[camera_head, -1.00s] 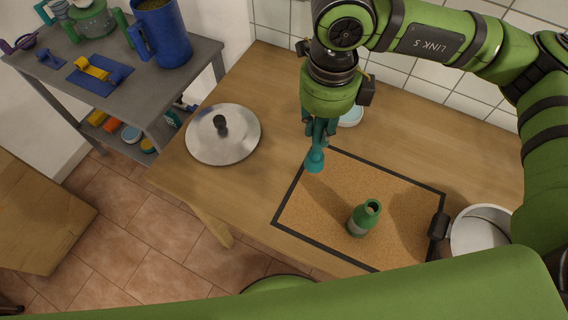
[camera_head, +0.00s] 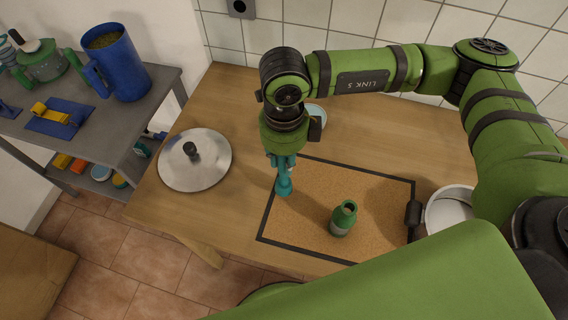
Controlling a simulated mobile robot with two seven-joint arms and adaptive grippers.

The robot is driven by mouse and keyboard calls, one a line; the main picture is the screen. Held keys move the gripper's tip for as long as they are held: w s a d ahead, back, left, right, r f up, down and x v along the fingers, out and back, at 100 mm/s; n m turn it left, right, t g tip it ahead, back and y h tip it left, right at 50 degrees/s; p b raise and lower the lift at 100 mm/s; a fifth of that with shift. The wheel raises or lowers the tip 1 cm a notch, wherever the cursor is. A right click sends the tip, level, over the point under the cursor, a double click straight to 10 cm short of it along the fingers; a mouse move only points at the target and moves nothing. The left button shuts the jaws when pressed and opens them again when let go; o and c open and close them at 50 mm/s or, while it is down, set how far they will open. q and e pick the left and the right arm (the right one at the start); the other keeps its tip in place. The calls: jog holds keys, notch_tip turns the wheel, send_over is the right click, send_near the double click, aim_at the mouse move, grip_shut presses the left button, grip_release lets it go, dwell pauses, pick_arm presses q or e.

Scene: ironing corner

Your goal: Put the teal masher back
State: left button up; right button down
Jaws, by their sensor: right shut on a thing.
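The teal masher (camera_head: 284,187) hangs below my right gripper (camera_head: 281,163) in the head view, over the left edge of the cork mat. My right gripper points down and is shut on the masher's upper part. Its fingers hide the part that they grip. I cannot tell whether the masher's lower end touches the surface or hangs just above it. My left gripper is not in view.
A black-edged cork mat (camera_head: 306,213) bears a green bottle (camera_head: 343,218). A metal lid (camera_head: 195,160) lies left, a pale dish (camera_head: 316,115) behind, a pot (camera_head: 449,209) right. A grey shelf (camera_head: 150,88) with a blue jug (camera_head: 117,62) stands left.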

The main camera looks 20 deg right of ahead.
notch_tip(320, 180, down, 3)
jog(key=shift+f+p, duration=0.2)
jog(key=shift+p, duration=0.1)
jog(key=shift+f+b, duration=0.25)
jog(key=shift+b, duration=0.1)
jog(key=c, duration=1)
grip_release()
jog(key=shift+r, duration=0.1)
